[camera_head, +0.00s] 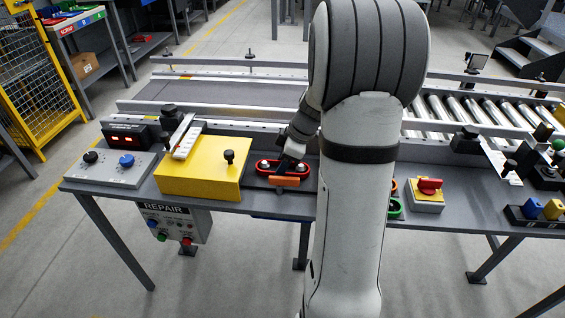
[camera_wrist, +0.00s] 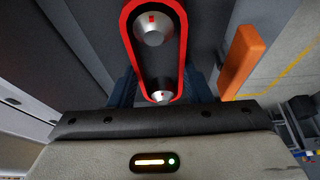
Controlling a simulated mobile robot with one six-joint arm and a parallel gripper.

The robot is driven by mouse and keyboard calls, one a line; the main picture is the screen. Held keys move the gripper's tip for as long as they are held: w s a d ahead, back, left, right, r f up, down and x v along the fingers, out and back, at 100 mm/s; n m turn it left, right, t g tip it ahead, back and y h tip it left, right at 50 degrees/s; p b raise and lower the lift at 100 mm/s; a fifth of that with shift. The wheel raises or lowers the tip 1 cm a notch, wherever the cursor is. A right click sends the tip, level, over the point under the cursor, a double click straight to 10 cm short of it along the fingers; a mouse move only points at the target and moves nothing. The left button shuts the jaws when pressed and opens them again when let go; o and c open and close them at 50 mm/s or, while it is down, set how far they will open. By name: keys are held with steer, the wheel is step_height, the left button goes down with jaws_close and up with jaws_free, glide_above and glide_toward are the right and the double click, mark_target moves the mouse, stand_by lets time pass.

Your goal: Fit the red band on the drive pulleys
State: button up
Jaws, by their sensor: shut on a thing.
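The red band (camera_head: 262,166) forms a long loop around two silver pulleys on a dark plate. In the wrist view the red band (camera_wrist: 127,45) runs around the upper pulley (camera_wrist: 152,27) and the lower pulley (camera_wrist: 161,96). Whether it sits fully in the grooves cannot be told. My gripper (camera_head: 287,165) reaches down over the pulleys. In the wrist view my gripper (camera_wrist: 162,88) has its dark fingers on both sides of the band's lower end, shut on it. The fingertips are partly hidden. An orange block (camera_head: 285,181) stands beside the pulleys, and also shows in the wrist view (camera_wrist: 241,62).
A yellow box (camera_head: 200,180) with a black knob stands left of the pulleys. Right of my arm are a green ring (camera_head: 395,209), partly hidden, and a yellow box with a red switch (camera_head: 429,186). A conveyor (camera_head: 210,92) with rails runs behind the bench.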

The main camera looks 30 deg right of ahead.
stand_by(0.3)
steer(key=o, duration=1)
steer(key=shift+o, duration=0.7)
steer(key=o, duration=0.3)
step_height(320, 180, up, 8)
steer(key=p, duration=0.4)
